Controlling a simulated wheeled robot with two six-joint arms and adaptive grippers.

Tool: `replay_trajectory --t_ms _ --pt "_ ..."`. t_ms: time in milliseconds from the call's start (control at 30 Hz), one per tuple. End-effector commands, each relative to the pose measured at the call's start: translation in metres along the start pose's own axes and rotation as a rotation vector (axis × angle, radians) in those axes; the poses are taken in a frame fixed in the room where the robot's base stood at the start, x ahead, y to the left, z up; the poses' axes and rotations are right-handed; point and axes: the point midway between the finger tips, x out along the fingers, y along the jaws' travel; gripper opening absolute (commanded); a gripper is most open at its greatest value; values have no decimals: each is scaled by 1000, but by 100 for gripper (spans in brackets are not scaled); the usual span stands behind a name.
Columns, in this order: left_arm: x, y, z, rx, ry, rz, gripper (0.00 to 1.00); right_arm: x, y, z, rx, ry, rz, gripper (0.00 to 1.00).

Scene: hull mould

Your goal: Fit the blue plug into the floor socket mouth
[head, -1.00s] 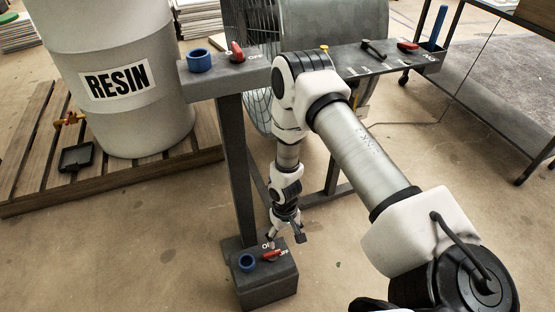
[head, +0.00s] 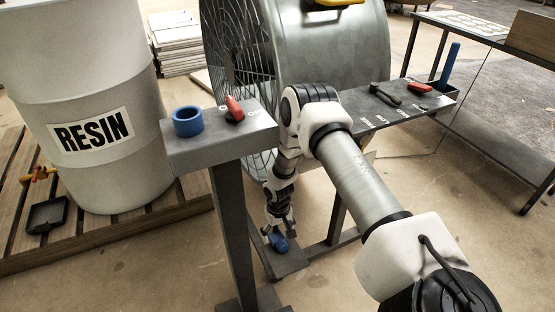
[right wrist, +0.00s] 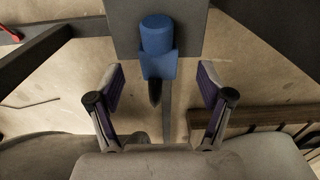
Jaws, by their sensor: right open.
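The blue plug (head: 279,242) is a short blue cylinder with a wider blue block and a dark end. It lies on a dark grey plate low by the stand. In the right wrist view the plug (right wrist: 157,38) is upper middle, its dark end pointing toward my gripper. My right gripper (head: 278,223) is open and empty just above it. In the right wrist view the gripper's fingers (right wrist: 163,92) are spread wide on either side of the plug's line, apart from it. The floor socket mouth is out of frame; only a back edge of its grey block (head: 268,297) shows. My left gripper is not in view.
A grey ledge (head: 175,155) on a post carries a blue ring (head: 188,121) and a red lever (head: 234,109). A large fan drum (head: 330,55) stands behind. A resin barrel (head: 90,95) is at left. A tool shelf (head: 440,105) extends right. Posts stand close to my arm.

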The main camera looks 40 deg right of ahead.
Motion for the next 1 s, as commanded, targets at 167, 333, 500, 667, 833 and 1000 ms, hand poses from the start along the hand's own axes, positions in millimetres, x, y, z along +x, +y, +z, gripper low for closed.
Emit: replay_trajectory --t_ms 167,333,500,667,833,1000 --pt "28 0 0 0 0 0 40 39 2 0 -1 -1 1 79" --pt "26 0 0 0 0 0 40 38 2 0 0 -1 0 79" --pt "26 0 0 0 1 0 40 38 2 0 -1 -1 0 44" --pt "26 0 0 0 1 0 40 38 2 0 -1 -1 0 11" --pt "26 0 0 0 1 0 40 38 2 0 -1 -2 0 11" --pt "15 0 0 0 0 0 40 23 2 -1 -1 0 0 11"
